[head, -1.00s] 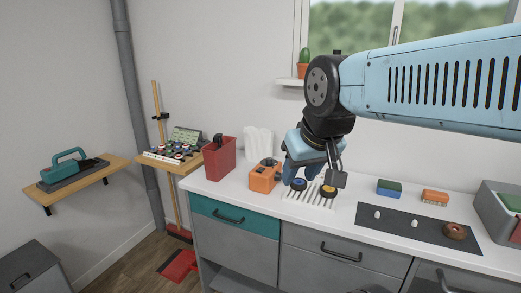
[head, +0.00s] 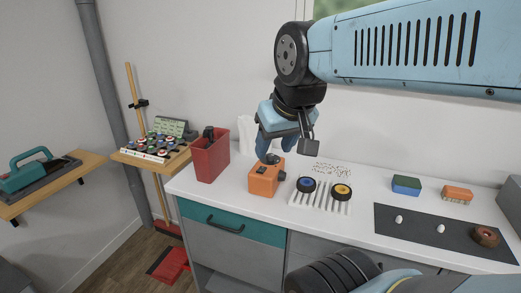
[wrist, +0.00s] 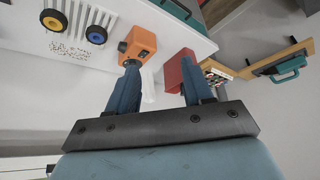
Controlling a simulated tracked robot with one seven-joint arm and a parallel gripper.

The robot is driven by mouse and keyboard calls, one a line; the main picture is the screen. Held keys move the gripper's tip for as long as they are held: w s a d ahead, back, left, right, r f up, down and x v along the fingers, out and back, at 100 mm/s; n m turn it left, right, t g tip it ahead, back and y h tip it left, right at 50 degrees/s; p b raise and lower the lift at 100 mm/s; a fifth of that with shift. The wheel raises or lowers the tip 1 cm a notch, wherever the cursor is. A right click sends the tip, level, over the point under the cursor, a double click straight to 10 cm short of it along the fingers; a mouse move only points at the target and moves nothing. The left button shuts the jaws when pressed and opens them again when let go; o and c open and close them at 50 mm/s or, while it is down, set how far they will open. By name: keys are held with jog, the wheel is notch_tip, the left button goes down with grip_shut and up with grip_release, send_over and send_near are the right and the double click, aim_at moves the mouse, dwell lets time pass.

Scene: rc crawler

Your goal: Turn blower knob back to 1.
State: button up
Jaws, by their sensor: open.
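The blower looks to be the orange box (head: 264,181) on the white counter, between the red bin and the wheel rack. It has dark round parts on its top and front, which also show in the wrist view (wrist: 141,41). Which one is the knob, and its setting, are too small to read. My gripper (head: 277,149) points down, above and just behind the box in the head view. In the wrist view my gripper (wrist: 159,68) has its fingers spread with nothing between them. One fingertip is close to the box's dark top part; contact cannot be told.
A red bin (head: 209,160) stands left of the box, close to the other finger in the wrist view. A white rack (head: 318,205) with a blue-hubbed and a yellow-hubbed wheel is at its right. A dark mat (head: 420,240) and sponges lie farther right.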

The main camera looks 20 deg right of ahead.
jog(key=shift+o, duration=0.2)
jog(key=shift+w+d+r, duration=0.1)
jog(key=shift+w+r, duration=0.05)
jog(key=shift+w, duration=0.1)
jog(key=m+g, duration=0.6)
jog(key=m, duration=1.2)
send_over(270, 155)
notch_tip(270, 155, down, 7)
notch_tip(270, 155, down, 13)
jog(key=shift+w+d, duration=0.1)
